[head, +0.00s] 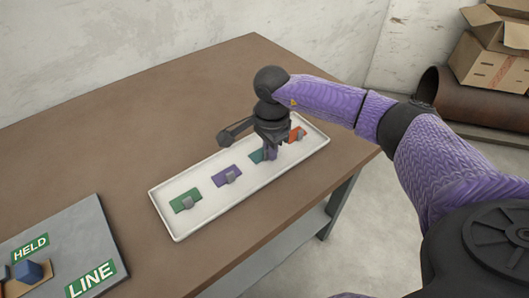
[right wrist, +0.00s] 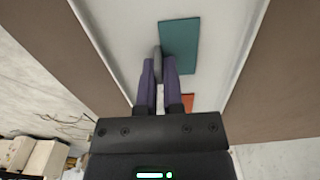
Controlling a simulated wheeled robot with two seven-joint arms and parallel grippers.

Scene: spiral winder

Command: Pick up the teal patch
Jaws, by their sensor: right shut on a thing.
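The teal patch (head: 257,156) is a flat piece with a small grey tab, at the white tray (head: 176,237), partly hidden behind my right gripper (head: 269,154). In the right wrist view the teal patch (right wrist: 183,45) is a plain teal rectangle. The fingers of my right gripper (right wrist: 158,66) are shut on its grey tab (right wrist: 157,52). I cannot tell whether the patch lies on the tray or is slightly above it. My left gripper is not in view.
The tray also holds a green patch (head: 182,204), a purple patch (head: 223,177) and an orange patch (head: 299,134). A grey board (head: 75,235) with HELD and LINE labels lies at the lower left on the brown table (head: 110,150). Cardboard boxes (head: 490,60) stand at the back right.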

